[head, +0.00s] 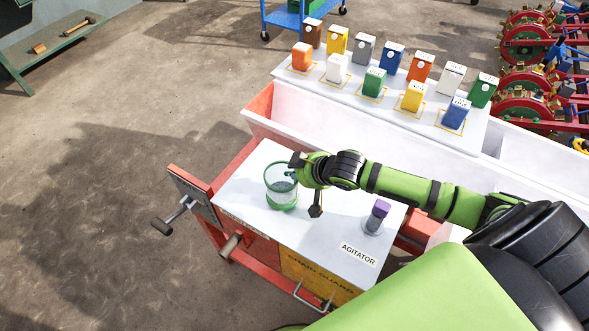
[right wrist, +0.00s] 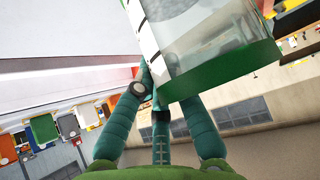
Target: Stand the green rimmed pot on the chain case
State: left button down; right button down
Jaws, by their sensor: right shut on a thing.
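The green rimmed pot (head: 283,199) is a clear cylinder with green bands at top and bottom. In the head view it is upright over the left part of the white top (head: 240,196) of a red case with a yellow "CHAIN GUARD" panel (head: 312,268). I cannot tell whether its base touches the top. My right gripper (head: 296,165) is shut on its right side near the rim. In the right wrist view the pot (right wrist: 205,35) fills the upper middle, just beyond the fingers (right wrist: 168,95). My left gripper is not in view.
A purple-topped knob (head: 377,215) stands on the same top near the "AGITATOR" label (head: 358,254). A long white-walled trough (head: 350,128) lies behind. Several coloured cartons (head: 374,83) stand on a white board. A crank handle (head: 174,217) juts out left.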

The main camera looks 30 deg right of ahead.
jog(key=shift+w+f, duration=0.1)
jog(key=shift+f, duration=0.2)
jog(key=shift+f, duration=0.1)
jog(key=c, duration=1.3)
grip_release()
jog(key=v, duration=1.2)
jog(key=shift+b, duration=0.35)
